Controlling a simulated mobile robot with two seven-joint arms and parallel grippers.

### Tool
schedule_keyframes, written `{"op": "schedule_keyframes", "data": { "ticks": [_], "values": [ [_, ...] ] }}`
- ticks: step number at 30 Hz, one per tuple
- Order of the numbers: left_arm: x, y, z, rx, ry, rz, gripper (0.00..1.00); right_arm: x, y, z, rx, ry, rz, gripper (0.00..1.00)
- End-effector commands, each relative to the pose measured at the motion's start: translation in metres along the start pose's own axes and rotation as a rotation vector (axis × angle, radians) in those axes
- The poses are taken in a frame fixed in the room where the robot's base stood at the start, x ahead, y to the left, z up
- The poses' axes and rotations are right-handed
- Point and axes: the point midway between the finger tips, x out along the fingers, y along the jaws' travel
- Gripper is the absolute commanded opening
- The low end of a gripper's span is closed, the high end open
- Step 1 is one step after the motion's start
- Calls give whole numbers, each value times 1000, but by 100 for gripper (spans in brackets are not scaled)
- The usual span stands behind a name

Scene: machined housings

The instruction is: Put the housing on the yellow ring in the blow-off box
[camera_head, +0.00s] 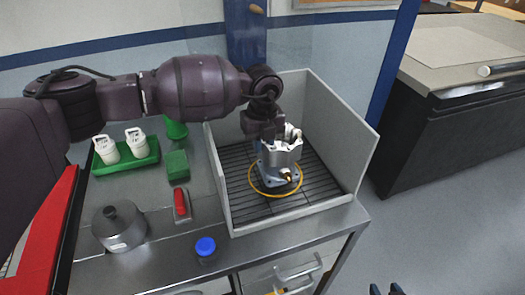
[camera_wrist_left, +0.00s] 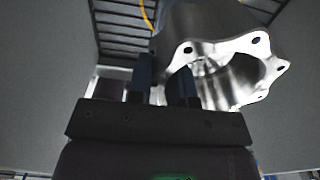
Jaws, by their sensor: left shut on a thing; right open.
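The housing (camera_head: 283,156) is a silvery machined part with a flanged, open top and a brass-coloured fitting low on its side. It is upright inside the grey blow-off box (camera_head: 345,150), over the yellow ring (camera_head: 253,184) on the slatted floor. Its base appears within the ring; I cannot tell whether it touches the floor. My left gripper (camera_wrist_left: 163,80) is shut on the housing's rim wall; the flange (camera_wrist_left: 225,47) shows close up in the left wrist view. My right gripper (camera_head: 386,290) is open and empty at the bottom edge, away from the box.
Left of the box are a green tray (camera_head: 128,163) with white parts, a green block (camera_head: 177,165), a red-handled item (camera_head: 181,203), a grey lidded pot (camera_head: 119,228) and a blue-capped jar (camera_head: 205,247).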

Motion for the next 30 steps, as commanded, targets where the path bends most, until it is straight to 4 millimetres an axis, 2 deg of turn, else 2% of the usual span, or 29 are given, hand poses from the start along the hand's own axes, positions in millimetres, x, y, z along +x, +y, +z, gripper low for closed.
{"op": "schedule_keyframes", "data": {
  "ticks": [8, 19, 20, 24, 30],
  "values": [
    [30, -1, 0, 0, 0, -2, 0, -4, 0, 1, 3, -8, 1, 43],
    [34, -1, 0, 0, -1, -3, 0, -5, 0, 7, 4, -15, 2, 43],
    [35, 0, 0, 0, 1, 0, 23, -5, 0, 6, 4, -15, 2, 43],
    [35, 0, 0, 0, 1, 0, 44, -4, 0, 4, 3, -11, 2, 43],
    [35, 0, 0, 0, 1, 0, 45, -3, 0, 2, 3, -8, 1, 43]
  ]
}}
